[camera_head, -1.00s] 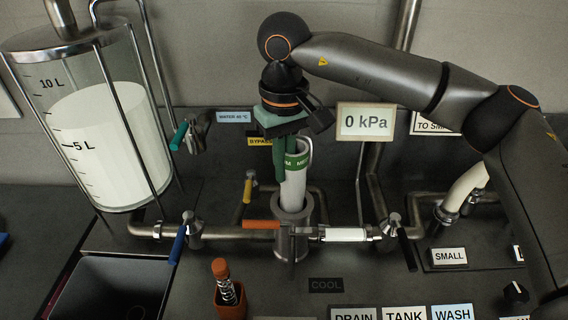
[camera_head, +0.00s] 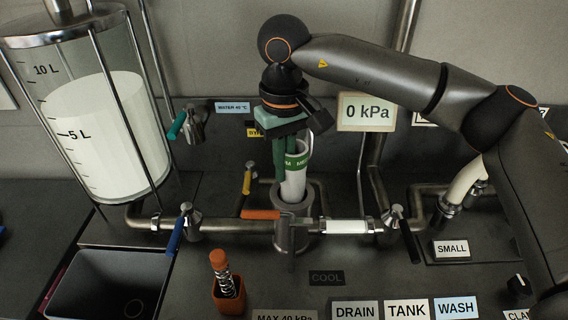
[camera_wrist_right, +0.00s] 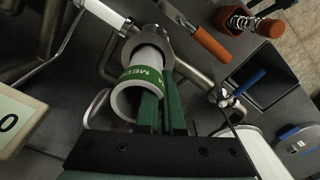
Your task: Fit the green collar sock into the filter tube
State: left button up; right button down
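The sock (camera_head: 294,185) is a white tube with a green collar band marked "ME…". It stands nearly upright, its lower part inside the steel filter tube (camera_head: 293,211) and its collar above the tube's mouth. In the right wrist view the sock (camera_wrist_right: 124,103) shows its open end, and the filter tube (camera_wrist_right: 152,40) surrounds its far end. My right gripper (camera_head: 284,178) points down with its green fingers close beside the collar. My left gripper is out of view.
An orange handle (camera_head: 260,214) and a yellow handle (camera_head: 246,180) sit by the filter tube. A white pipe section (camera_head: 345,227) lies to its right. A holder with a spring-like piece (camera_head: 226,284) and a dark bin (camera_head: 110,285) stand in front. A milk tank (camera_head: 95,130) is left.

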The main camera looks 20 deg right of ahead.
aim_at(284, 187)
pick_arm(q)
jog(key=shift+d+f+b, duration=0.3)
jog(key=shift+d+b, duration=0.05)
jog(key=shift+b, duration=0.1)
pick_arm(e)
jog(key=shift+f, duration=0.7)
pick_arm(q)
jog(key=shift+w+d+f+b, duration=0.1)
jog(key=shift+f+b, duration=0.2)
jog(key=shift+b, duration=0.05)
pick_arm(e)
jog(key=shift+f, duration=0.5)
pick_arm(q)
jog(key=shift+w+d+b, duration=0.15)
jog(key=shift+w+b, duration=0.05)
jog(key=shift+b, duration=0.3)
pick_arm(e)
jog(key=shift+f, duration=0.75)
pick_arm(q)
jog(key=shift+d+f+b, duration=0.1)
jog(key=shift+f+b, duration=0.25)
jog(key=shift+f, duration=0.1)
pick_arm(e)
jog(key=shift+f, duration=0.5)
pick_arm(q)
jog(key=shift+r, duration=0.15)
pick_arm(e)
jog(key=c, duration=1)
grip_release()
